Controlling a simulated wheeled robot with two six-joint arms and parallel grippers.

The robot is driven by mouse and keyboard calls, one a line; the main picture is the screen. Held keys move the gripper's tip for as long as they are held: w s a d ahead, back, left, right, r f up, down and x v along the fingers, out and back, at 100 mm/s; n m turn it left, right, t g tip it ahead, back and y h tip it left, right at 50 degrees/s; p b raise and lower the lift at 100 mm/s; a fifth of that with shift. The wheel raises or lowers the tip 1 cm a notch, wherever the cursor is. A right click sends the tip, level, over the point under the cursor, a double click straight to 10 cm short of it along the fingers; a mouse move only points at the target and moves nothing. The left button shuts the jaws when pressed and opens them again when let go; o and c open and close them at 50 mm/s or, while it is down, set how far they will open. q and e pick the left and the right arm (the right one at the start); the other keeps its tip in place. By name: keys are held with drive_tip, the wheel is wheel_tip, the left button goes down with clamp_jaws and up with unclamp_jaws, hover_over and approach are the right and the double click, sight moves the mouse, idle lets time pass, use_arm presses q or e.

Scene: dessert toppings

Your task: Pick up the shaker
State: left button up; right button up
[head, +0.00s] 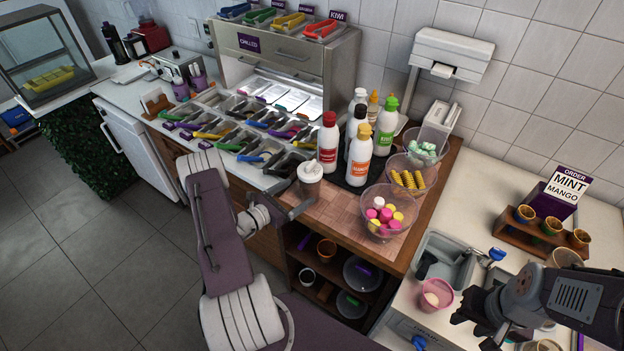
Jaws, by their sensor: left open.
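A pale shaker (311,178) with a white lid stands upright on the wooden counter, left of the bottles. My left gripper (297,197) is open, with its fingertips right by the shaker's lower part. I cannot tell whether they touch it or how far it sits between them. My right gripper (468,330) is at the lower right, far from the shaker, near a pink cup (436,295). Whether its jaws are open or shut is unclear.
Several bottles, including a red one (328,143) and an orange-labelled one (359,157), stand close right of the shaker. A clear bowl of colourful sweets (386,216) is further right. Topping trays (242,138) lie behind left. Bare wood (338,207) shows in front.

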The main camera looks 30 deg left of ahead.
sight(309, 186)
use_arm(q)
drive_tip(key=shift+x, duration=1)
drive_tip(key=p+x, duration=0.2)
drive_tip(key=x, duration=0.2)
drive_tip(key=shift+w+d+f, duration=0.1)
drive_tip(key=shift+w, duration=0.1)
drive_tip(key=shift+w+f, duration=0.15)
drive_tip(key=shift+w, duration=0.1)
drive_tip(key=c, duration=1.6)
drive_tip(key=shift+c, duration=1.1)
use_arm(e)
drive_tip(key=shift+w+r, duration=0.2)
drive_tip(key=shift+r, duration=0.3)
drive_tip(key=shift+w+r, duration=0.2)
drive_tip(key=shift+r, duration=0.3)
